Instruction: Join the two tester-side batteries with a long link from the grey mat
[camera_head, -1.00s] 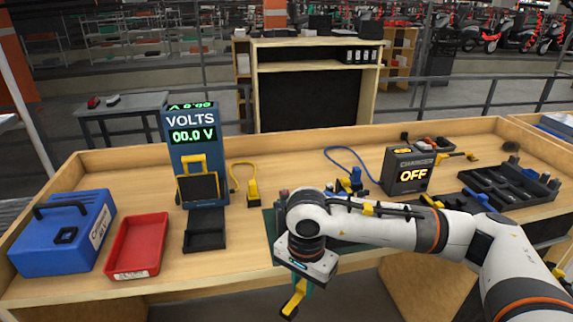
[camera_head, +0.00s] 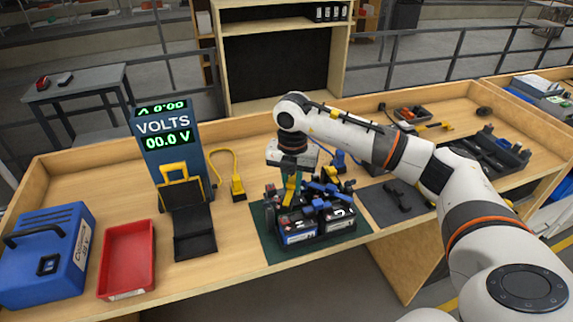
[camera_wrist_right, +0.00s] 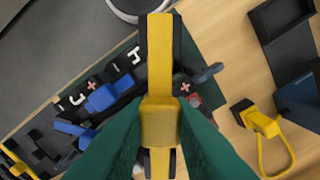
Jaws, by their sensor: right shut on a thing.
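Several dark batteries (camera_head: 300,239) stand close together on a green mat (camera_head: 262,240), with blue clips or links on top. The wrist view shows their lettered tops and red plus marks. My right gripper (camera_head: 290,180) is over the tester-side part of the group. Its green fingers are shut on a long link (camera_wrist_right: 160,62), a yellow bar with a black end, which it also holds in the head view, just above or at the battery tops. I cannot tell whether it touches them. The fingers hide part of the batteries. The grey mat (camera_head: 375,199) is to the right with dark pieces.
The blue volts tester (camera_head: 167,145) stands left, with a black tray and a yellow-plugged cable (camera_head: 237,190). A red bin (camera_head: 127,260) and a blue case (camera_head: 45,258) are farther left. A black organiser tray (camera_head: 490,152) lies right. My right arm hides the table behind it.

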